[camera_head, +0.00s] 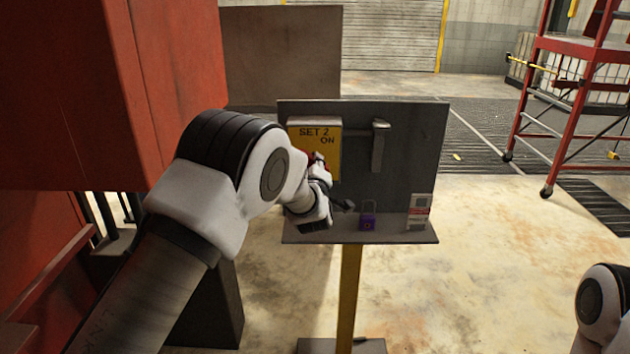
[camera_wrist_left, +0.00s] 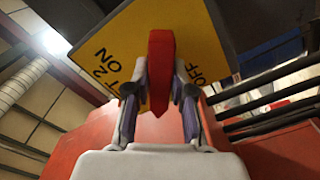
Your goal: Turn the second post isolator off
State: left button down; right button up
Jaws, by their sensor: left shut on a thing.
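The post isolator is a yellow box (camera_head: 315,140) marked "SET 2" and "ON", fixed on a grey panel (camera_head: 420,150) on a yellow post (camera_head: 348,300). In the left wrist view its yellow face (camera_wrist_left: 195,45) shows "ON" and "OFF" on either side of a red handle (camera_wrist_left: 161,70). My left gripper (camera_wrist_left: 160,95) is shut on the red handle, one finger on each side. In the head view my left arm's wrist hides most of the handle. My right gripper is out of view; only part of my right arm shows at the lower right.
A purple padlock (camera_head: 367,215) and a white and red tag (camera_head: 419,211) stand on the panel's shelf (camera_head: 395,238). A grey lever or hasp (camera_head: 379,145) is on the panel. A large red cabinet (camera_head: 90,90) stands at the left.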

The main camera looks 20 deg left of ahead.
pick_arm(q)
jog(key=n+b, duration=0.1)
jog(key=b, duration=0.1)
jog(key=n+b, duration=0.4)
jog(key=b, duration=0.1)
jog(key=shift+f, duration=0.35)
jog(key=shift+r+n+b, duration=0.15)
jog(key=shift+n+b, duration=1)
jog(key=shift+n, duration=0.05)
jog(key=c, duration=1.3)
grip_release()
jog(key=shift+c, duration=0.2)
jog(key=o, duration=0.3)
jog(key=shift+s+a, duration=0.1)
jog(key=shift+s, duration=0.05)
jog(key=shift+o, duration=0.2)
jog(key=v, duration=0.7)
jog(key=shift+s+r, duration=0.2)
jog(key=shift+s, duration=0.1)
